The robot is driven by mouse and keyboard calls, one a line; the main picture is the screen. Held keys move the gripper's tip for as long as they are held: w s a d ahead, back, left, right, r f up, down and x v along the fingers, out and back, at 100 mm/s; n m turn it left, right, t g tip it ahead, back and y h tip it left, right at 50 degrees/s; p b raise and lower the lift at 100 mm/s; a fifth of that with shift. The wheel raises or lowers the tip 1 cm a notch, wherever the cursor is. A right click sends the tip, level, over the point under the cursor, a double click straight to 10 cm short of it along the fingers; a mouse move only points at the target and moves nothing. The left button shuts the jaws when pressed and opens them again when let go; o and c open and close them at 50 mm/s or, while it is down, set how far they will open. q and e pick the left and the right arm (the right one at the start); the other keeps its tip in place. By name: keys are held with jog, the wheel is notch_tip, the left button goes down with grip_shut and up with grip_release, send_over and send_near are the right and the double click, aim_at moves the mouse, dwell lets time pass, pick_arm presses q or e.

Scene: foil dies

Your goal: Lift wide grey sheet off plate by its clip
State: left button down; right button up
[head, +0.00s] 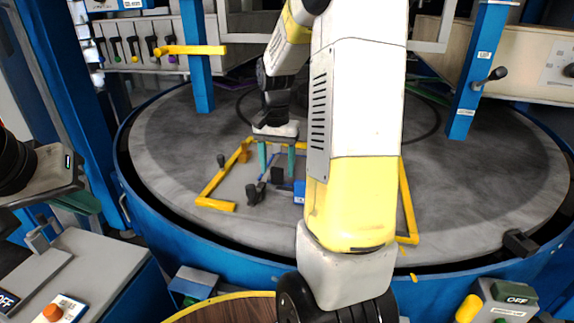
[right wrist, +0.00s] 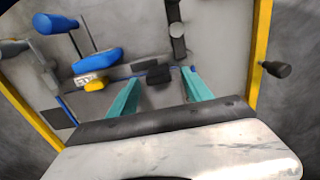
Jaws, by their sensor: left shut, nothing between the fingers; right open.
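A grey flat area lies inside a yellow frame on the round grey table; I cannot clearly tell the edges of the wide grey sheet (right wrist: 220,60) from the plate under it. A small black block that looks like its clip (right wrist: 158,74) stands on the grey; it also shows in the head view (head: 278,175). My right gripper (head: 277,172) is open above it, pointing down. In the right wrist view its teal fingers (right wrist: 160,82) are on either side of the black block, with no contact visible. My left gripper (head: 90,206) is shut and empty at the far left, away from the plate.
The yellow frame (head: 407,200) bounds the work area. A blue block (right wrist: 98,60) and black clamps (head: 255,192) stand near the right gripper. Blue posts (head: 468,70) rise around the table. A control box (head: 500,300) stands at the front right. My right arm hides part of the frame.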

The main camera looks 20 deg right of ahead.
jog(key=shift+f, duration=0.8)
grip_shut()
jog(key=shift+r, duration=0.15)
